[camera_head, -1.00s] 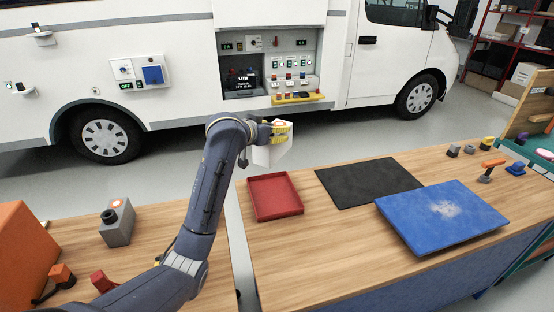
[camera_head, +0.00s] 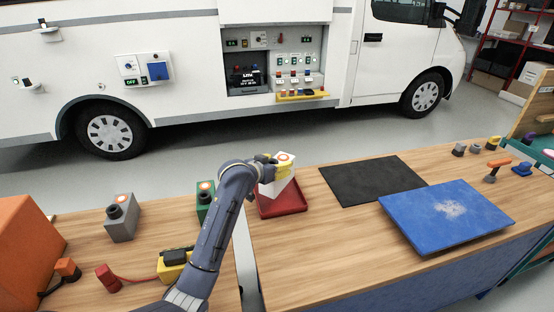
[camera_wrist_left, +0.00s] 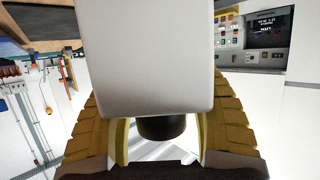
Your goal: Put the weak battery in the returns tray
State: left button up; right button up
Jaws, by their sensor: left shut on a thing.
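My left gripper (camera_head: 272,165) is shut on a white battery (camera_head: 279,182) with an orange ring on its top. The battery is tilted and held over the red tray (camera_head: 291,203), covering the tray's back left part; I cannot tell whether it touches the tray. In the left wrist view the white battery (camera_wrist_left: 148,60) fills the space between the yellow fingers, with a dark round terminal below it. Another battery, black (camera_head: 246,78), stands in the van's open bay. My right gripper is not in view.
A grey block (camera_head: 120,218) and a green block (camera_head: 206,200) with dark knobs stand on the left table. A black mat (camera_head: 372,180) and a blue panel (camera_head: 446,215) lie right of the tray. A gap separates the two tables. Bare wood lies in front of the tray.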

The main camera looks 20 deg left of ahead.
pick_arm(q)
jog(key=shift+f, duration=2.05)
jog(key=o, duration=1.6)
jog(key=shift+f, duration=0.25)
jog(key=shift+c, duration=0.2)
jog(key=shift+s+r, duration=0.1)
jog(key=shift+r, duration=0.05)
jog(key=v, duration=1.2)
jog(key=shift+a, duration=0.1)
